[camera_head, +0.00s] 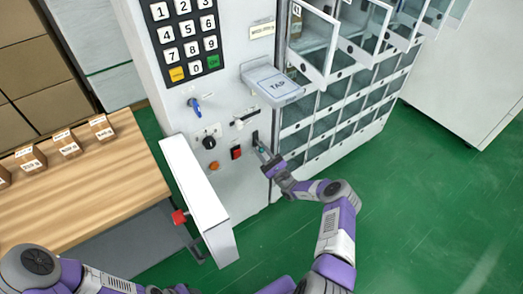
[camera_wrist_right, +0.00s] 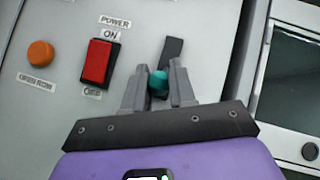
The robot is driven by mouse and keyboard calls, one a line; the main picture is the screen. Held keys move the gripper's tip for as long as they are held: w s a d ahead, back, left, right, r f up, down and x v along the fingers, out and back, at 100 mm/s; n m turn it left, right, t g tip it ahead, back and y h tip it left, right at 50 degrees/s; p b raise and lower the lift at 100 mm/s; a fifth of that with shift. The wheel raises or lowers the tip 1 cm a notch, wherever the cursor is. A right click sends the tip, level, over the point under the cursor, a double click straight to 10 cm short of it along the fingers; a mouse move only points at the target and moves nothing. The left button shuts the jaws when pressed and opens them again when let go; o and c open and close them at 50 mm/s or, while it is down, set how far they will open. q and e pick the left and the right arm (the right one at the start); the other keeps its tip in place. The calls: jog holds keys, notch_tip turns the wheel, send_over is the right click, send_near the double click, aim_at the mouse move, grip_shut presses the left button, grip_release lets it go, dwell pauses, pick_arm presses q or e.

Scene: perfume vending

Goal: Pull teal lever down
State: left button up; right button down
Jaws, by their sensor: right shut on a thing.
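The teal lever (camera_wrist_right: 158,82) has a round teal knob in front of a dark vertical slot plate (camera_wrist_right: 172,52) on the grey machine panel. My right gripper (camera_wrist_right: 158,86) is shut on the knob, with one finger on each side of it. My left gripper is not in view; part of my left arm shows at the lower left.
Left of the lever are a red power switch (camera_wrist_right: 96,62) and an orange button (camera_wrist_right: 40,53). Above are a TAP pad (camera_head: 274,84), a blue key (camera_head: 195,104) and a keypad (camera_head: 184,38). Glass compartment doors (camera_head: 316,42) stand open at upper right. A white panel (camera_head: 196,196) juts out at left.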

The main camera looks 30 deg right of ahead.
jog(key=c, duration=1.2)
grip_release()
jog(key=shift+c, duration=0.2)
jog(key=v, duration=0.7)
jog(key=shift+s+f+p, duration=0.2)
jog(key=shift+p, duration=0.2)
jog(key=shift+d, duration=0.1)
